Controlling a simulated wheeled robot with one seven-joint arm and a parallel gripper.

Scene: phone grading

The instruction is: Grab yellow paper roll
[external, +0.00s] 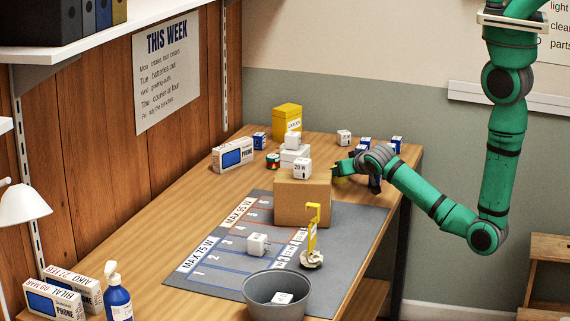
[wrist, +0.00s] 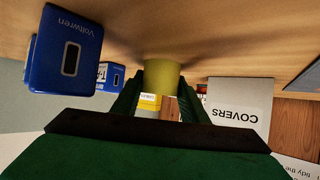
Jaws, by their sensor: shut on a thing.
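The yellow paper roll (wrist: 162,76) is between the two fingers of my gripper (wrist: 160,98) in the wrist view. The fingers are shut on its sides, and the roll appears at or close to the tabletop; I cannot tell whether it touches. In the external view my gripper (external: 345,170) is low over the far part of the table, just behind the cardboard box. Only a small yellow patch of the roll (external: 339,180) shows there, the rest being hidden by the gripper and box.
A cardboard box (external: 302,203) with a white cube on top stands just in front of my gripper. A blue Voltwren box (wrist: 65,50) and a white COVERS box (wrist: 240,105) flank it. A yellow box (external: 287,121) stands farther back. A grey bin (external: 262,292) is at the front.

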